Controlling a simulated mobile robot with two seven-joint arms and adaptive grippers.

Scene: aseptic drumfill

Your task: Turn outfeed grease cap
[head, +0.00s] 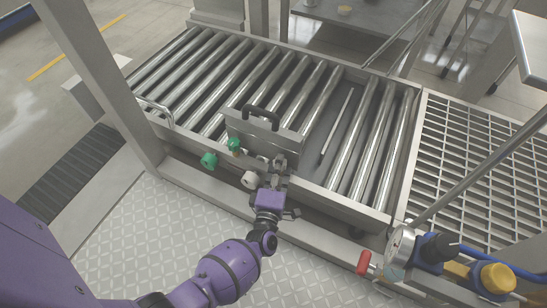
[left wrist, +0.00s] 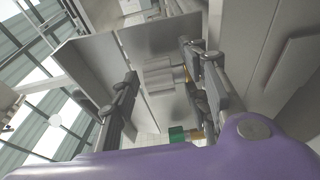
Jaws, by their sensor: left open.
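My left gripper (head: 268,172) reaches up from the bottom to the front of the roller conveyor, below a grey box with a black handle (head: 262,116). In the left wrist view its two dark fingers (left wrist: 163,92) stand apart. A grey stepped cylinder (left wrist: 160,76) shows between and beyond them; I cannot tell if they touch it. A pale round cap (head: 250,180) is just left of the gripper. Two green caps, one lower (head: 209,160) and one upper (head: 234,145), are further left. A green cap with brass (left wrist: 178,135) shows low in the wrist view. Which is the outfeed grease cap is unclear.
The roller conveyor (head: 345,165) has a metal frame, with a post at its left. At bottom right are a round gauge (head: 400,246), a red handle (head: 364,262), and a yellow knob (head: 497,277). A grating (head: 470,150) lies to the right. The tread-plate floor is clear.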

